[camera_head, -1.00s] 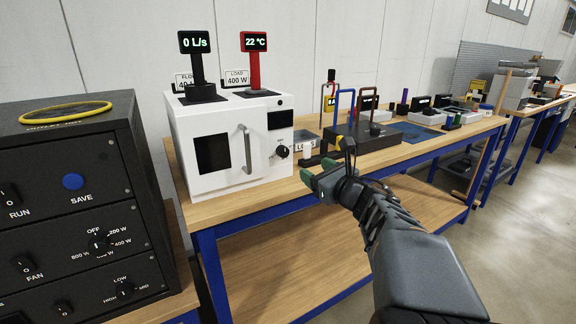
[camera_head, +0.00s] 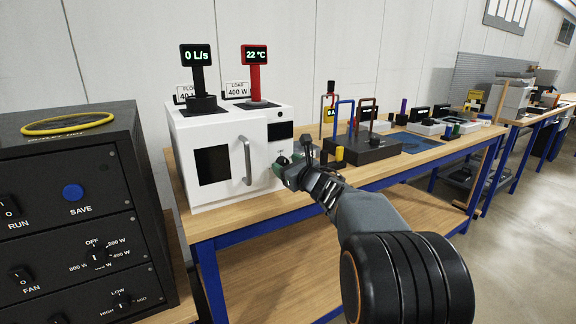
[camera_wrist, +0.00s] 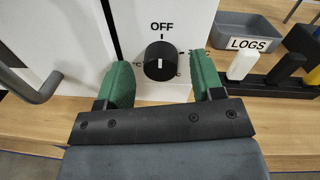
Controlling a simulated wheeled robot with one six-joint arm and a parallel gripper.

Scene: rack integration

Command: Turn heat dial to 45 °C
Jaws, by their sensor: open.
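The heat dial (camera_wrist: 160,62) is a round black knob on the front of the white oven (camera_head: 207,188). In the wrist view its white line points straight up at the OFF mark (camera_wrist: 162,27). Temperature marks beside and below it are partly hidden. My gripper (camera_wrist: 159,82) is open, with one green finger on each side of the dial and a gap to both. In the head view my gripper (camera_head: 286,166) is at the oven's right front and hides the dial. The red-posted display (camera_head: 255,54) reads 22 °C.
The oven door handle (camera_head: 246,160) juts out left of the gripper. A LOGS tray (camera_wrist: 249,43) and black stand (camera_wrist: 285,70) with white and yellow pegs are close on the right. A black control cabinet (camera_head: 70,200) stands at the left.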

